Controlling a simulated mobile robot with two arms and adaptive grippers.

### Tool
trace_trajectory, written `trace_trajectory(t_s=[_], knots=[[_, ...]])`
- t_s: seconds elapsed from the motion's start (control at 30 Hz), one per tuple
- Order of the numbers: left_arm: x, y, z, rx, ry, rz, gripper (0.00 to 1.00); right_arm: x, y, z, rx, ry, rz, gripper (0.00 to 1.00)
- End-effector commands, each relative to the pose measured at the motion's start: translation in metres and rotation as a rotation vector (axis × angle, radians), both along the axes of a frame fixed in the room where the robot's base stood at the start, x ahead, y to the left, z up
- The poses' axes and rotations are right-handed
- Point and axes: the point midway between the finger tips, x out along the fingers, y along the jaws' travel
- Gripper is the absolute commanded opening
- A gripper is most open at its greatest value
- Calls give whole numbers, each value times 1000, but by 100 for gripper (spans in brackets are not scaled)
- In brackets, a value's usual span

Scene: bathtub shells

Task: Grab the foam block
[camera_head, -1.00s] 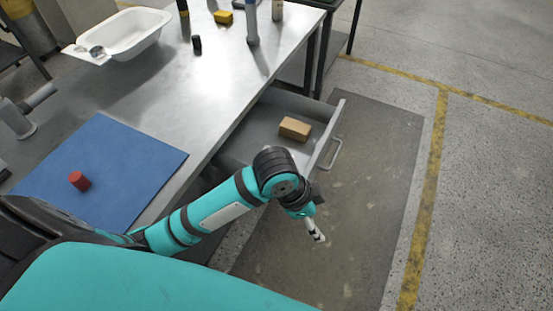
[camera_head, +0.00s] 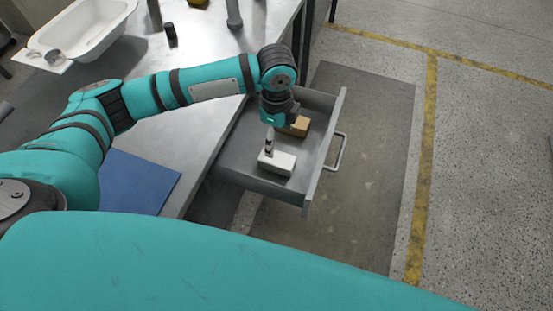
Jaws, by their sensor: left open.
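Two blocks lie in the open drawer (camera_head: 230,163): a white block (camera_head: 281,166) near its front and a tan block (camera_head: 299,127) farther back. I cannot tell from their look which one is foam. My left gripper (camera_head: 268,147) points down over the drawer, its fingertips at the white block's left back edge. It is open; whether it touches the block is unclear. My left wrist partly hides the tan block. My right gripper is out of view.
The drawer's front panel (camera_head: 328,150) and handle (camera_head: 339,153) face right over the floor. The metal table (camera_head: 205,60) carries a blue mat (camera_head: 138,182), a white tub shell (camera_head: 90,28) and a dark cylinder (camera_head: 171,35). My left arm spans the table.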

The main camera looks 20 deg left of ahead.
Motion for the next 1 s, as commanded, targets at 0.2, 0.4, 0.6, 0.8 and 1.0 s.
trace_trajectory(t_s=[0.2,0.4,0.6,0.8,1.0], knots=[[0,0,-45,1,1,2,75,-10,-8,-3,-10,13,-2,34],[0,0,-60,0,-2,1,75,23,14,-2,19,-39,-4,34],[-6,-1,-83,1,2,1,75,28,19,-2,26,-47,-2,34],[-7,-1,-108,0,-1,1,75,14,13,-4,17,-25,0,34],[-6,-1,-112,0,-3,1,75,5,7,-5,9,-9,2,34]])
